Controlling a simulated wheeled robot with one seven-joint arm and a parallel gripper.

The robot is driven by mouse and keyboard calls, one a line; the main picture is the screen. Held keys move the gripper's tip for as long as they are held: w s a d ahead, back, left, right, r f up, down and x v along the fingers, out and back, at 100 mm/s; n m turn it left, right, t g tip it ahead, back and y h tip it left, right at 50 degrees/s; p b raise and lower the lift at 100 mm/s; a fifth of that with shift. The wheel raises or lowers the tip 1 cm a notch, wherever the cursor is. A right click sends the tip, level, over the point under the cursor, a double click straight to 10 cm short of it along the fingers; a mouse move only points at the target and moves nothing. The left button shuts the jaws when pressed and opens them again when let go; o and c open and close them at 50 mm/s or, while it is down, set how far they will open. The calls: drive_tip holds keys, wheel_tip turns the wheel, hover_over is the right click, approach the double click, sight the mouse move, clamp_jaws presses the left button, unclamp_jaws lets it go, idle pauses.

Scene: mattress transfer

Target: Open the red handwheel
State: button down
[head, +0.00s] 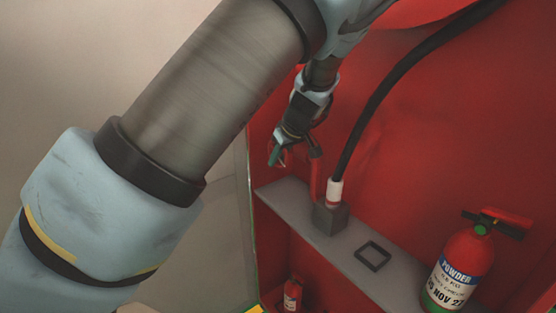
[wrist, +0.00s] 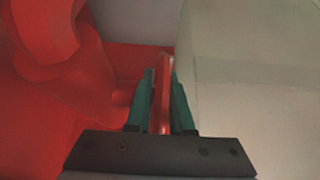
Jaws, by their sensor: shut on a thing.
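My gripper (head: 275,155) is at the left edge of the red cabinet, above the grey shelf. In the wrist view, the green fingers of my gripper (wrist: 161,80) are closed on both sides of a thin red bar, which looks like part of the red handwheel (wrist: 164,92). A larger rounded red shape (wrist: 45,35) shows to the left of the fingers. In the head view the handwheel is small and mostly hidden by my gripper and wrist. How far it is turned cannot be told.
A black hose (head: 375,100) rises from a white collar (head: 334,191) on the grey shelf (head: 400,283). A black square frame (head: 373,256) lies on the shelf. A red extinguisher (head: 462,262) stands at the right, a smaller one (head: 292,296) below the shelf.

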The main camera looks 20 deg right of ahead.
drive_tip(key=shift+t, duration=0.6)
drive_tip(key=shift+w, duration=0.1)
drive_tip(key=c, duration=0.8)
unclamp_jaws()
drive_tip(key=b+v, duration=0.2)
drive_tip(key=v, duration=0.9)
drive_tip(key=shift+f, duration=0.15)
